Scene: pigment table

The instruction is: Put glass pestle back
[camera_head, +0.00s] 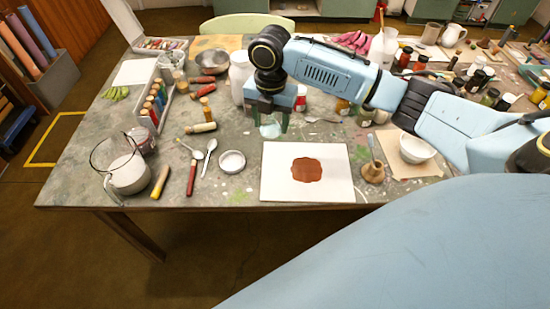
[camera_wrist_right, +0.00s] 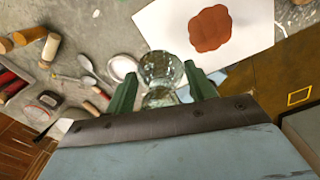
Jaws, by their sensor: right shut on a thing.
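The glass pestle (camera_head: 270,130) is clear glass with a rounded, wider end. It hangs between the green fingers of my right gripper (camera_head: 271,118), above the table just behind the white sheet's left part. In the right wrist view the pestle (camera_wrist_right: 160,70) sits between the two fingers of the right gripper (camera_wrist_right: 163,84), which is shut on it. Whether the pestle touches the table is hard to tell. My left gripper is not in view.
A white sheet (camera_head: 340,190) with a red-brown pigment patch (camera_head: 306,170) lies at the front. Left of it are a small white dish (camera_head: 232,162), a spoon (camera_head: 210,155) and a kettle-like pot (camera_head: 127,174). A white bowl (camera_head: 415,148) and several jars stand right.

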